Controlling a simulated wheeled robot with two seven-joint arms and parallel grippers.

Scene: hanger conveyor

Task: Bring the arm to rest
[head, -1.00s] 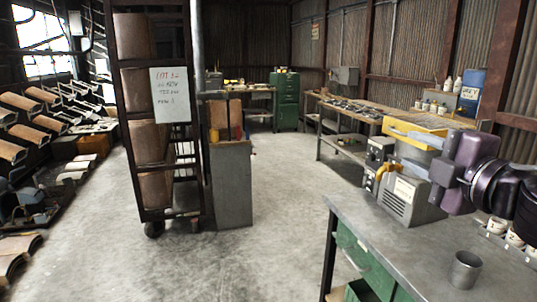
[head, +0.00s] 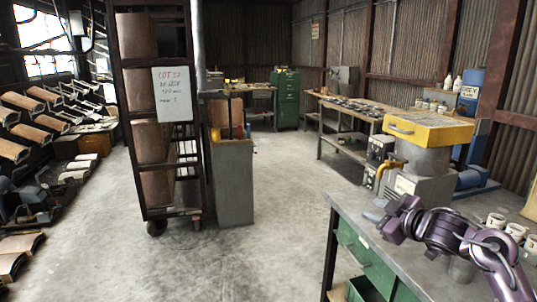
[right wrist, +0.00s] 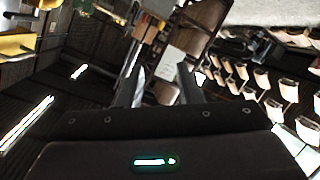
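My right arm comes in from the lower right of the head view, purple and bent. Its gripper (head: 374,211) is over the near left part of the grey-topped workbench (head: 352,203), apart from the machine behind it. In the right wrist view the two dark fingers (right wrist: 163,88) stand apart with nothing held between them. My left arm and gripper are not in view.
A metal cup (head: 461,271) is partly hidden by my arm, near white cups (head: 515,231). A tall rack (head: 158,205) and grey cabinet (head: 232,185) stand left. Floor between is clear.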

